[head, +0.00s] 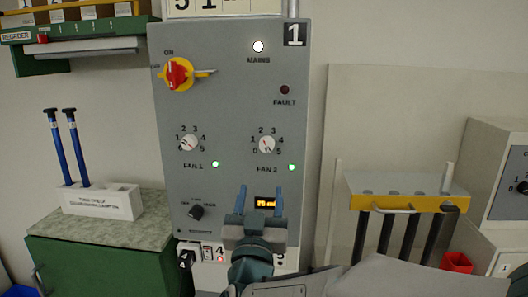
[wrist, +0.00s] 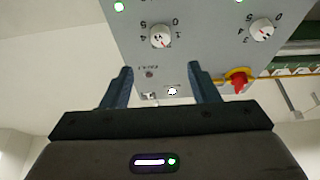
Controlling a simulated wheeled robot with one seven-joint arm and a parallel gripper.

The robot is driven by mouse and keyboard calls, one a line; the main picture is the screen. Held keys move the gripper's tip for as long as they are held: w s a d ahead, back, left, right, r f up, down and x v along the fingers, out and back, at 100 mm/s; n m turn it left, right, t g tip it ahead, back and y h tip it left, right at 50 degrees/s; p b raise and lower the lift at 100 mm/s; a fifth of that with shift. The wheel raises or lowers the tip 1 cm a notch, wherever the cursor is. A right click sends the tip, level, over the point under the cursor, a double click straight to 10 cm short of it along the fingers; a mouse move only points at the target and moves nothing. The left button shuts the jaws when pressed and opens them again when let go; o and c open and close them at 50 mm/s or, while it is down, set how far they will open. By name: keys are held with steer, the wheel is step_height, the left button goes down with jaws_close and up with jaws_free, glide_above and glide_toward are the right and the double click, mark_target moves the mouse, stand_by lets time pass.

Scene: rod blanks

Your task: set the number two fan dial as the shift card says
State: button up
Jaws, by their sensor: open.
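The fan 2 dial (head: 267,144) is a white knob with a 0 to 5 scale on the grey panel (head: 230,110). It also shows, upside down, in the wrist view (wrist: 160,36). A small dark or red mark is on its face, but I cannot tell exactly which number it points to. My gripper (head: 259,201) is open and empty, in front of the panel and below the dial in the head view. Its fingers show in the wrist view (wrist: 160,86), apart from the dial. I see no readable shift card.
The fan 1 dial (head: 189,142) is left of fan 2. A red and yellow mains switch (head: 179,74) sticks out at upper left. A black selector knob (head: 196,212) is lower left. A yellow-edged rack (head: 405,200) stands right; a green cabinet (head: 100,262) stands left.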

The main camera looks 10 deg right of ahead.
mark_target(266, 149)
steer(key=p+x, duration=0.6)
steer(key=x, duration=0.7)
steer(key=shift+w+d, duration=0.1)
steer(key=shift+w, duration=0.1)
steer(key=c, duration=1)
